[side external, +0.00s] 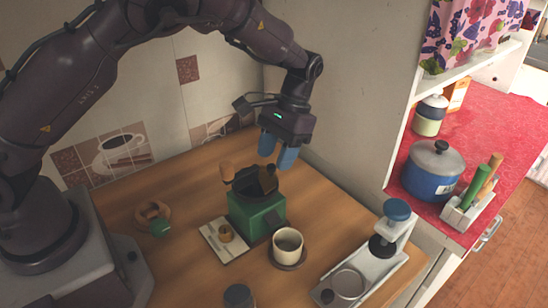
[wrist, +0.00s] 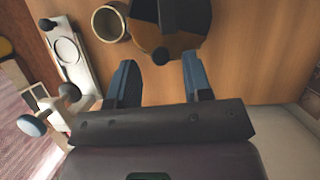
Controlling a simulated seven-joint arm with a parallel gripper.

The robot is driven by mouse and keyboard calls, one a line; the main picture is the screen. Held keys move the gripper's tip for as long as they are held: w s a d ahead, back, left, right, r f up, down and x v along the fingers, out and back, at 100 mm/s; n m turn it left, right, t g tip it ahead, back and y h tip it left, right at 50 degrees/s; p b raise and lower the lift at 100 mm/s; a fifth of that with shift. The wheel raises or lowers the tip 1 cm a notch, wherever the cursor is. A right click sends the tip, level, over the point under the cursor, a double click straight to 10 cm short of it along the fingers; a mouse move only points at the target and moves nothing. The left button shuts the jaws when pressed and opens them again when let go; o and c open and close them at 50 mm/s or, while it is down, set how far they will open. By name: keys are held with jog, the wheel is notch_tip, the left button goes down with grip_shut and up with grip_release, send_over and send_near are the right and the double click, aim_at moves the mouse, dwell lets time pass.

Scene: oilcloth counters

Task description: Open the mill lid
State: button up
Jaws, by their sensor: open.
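The mill (side external: 257,212) has a green box body and a dark rounded top with a brownish part; it stands upright on the wooden counter. A wooden knob (side external: 227,171) sticks up at its left side. In the wrist view the mill's round top (wrist: 185,40) shows dark and brown sections, with a small dark knob (wrist: 160,57) at its near edge. I cannot tell clearly how far the lid is open. My gripper (side external: 278,150) is open and empty, above and behind the mill, apart from it. In the wrist view its blue fingertips (wrist: 158,75) lie either side of the small knob's line.
A cream cup (side external: 288,241) on a saucer stands close to the mill's right front. A metal stand with a blue knob (side external: 397,210) is further right. A small tray (side external: 214,246) lies left of the mill. The wall is close behind my gripper.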

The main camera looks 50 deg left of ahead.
jog(key=shift+x, duration=0.75)
grip_shut()
jog(key=shift+a+n+h, duration=0.3)
jog(key=shift+n, duration=0.5)
jog(key=shift+w, duration=0.1)
grip_release()
jog(key=shift+r, duration=0.1)
jog(key=v, duration=1.2)
jog(key=shift+r, duration=0.45)
